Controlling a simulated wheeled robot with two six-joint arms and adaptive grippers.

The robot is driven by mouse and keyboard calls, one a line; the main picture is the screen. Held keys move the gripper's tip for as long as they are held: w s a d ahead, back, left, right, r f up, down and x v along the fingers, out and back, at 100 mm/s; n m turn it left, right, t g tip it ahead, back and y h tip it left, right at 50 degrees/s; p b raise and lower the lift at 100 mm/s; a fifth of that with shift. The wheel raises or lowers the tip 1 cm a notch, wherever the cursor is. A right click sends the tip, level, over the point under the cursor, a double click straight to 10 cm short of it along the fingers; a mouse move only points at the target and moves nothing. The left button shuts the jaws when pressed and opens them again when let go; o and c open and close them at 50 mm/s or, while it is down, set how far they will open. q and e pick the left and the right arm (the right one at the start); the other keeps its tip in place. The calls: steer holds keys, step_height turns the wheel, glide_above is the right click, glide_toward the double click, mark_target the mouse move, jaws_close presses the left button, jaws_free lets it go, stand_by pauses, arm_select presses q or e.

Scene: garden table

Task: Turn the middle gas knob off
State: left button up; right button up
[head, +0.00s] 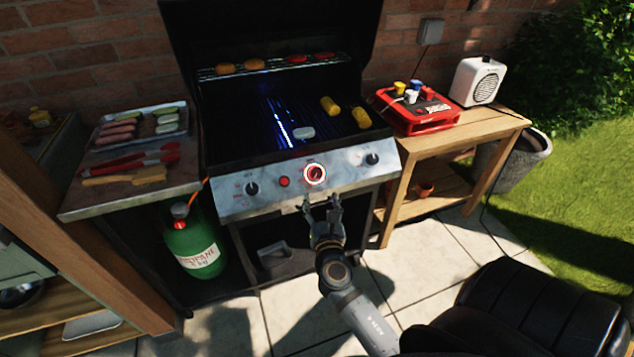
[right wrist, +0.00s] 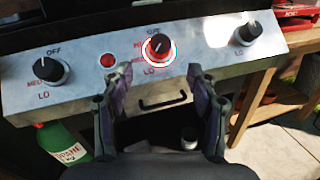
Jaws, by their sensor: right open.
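The middle gas knob (head: 315,174) has a bright red and white ring around it on the grill's steel front panel (head: 225,208). In the right wrist view the knob (right wrist: 158,45) is dark with a pale pointer line that leans up to the right. My right gripper (head: 321,202) is open and empty, just below and in front of the knob, apart from it. In the right wrist view its two fingers (right wrist: 152,90) stand either side below the knob. My left gripper is out of view.
A left knob (head: 252,189), a red button (head: 284,182) and a right knob (head: 372,159) share the panel. A drawer handle (right wrist: 162,101) sits below. A green propane bottle (head: 192,245) stands left; a wooden side table (head: 470,137) stands right.

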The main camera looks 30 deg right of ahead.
mark_target(316, 174)
steer(key=p+x, duration=0.1)
steer(key=x, duration=0.9)
steer(key=shift+w, duration=0.1)
steer(key=shift+c, duration=0.3)
steer(key=c, duration=1.1)
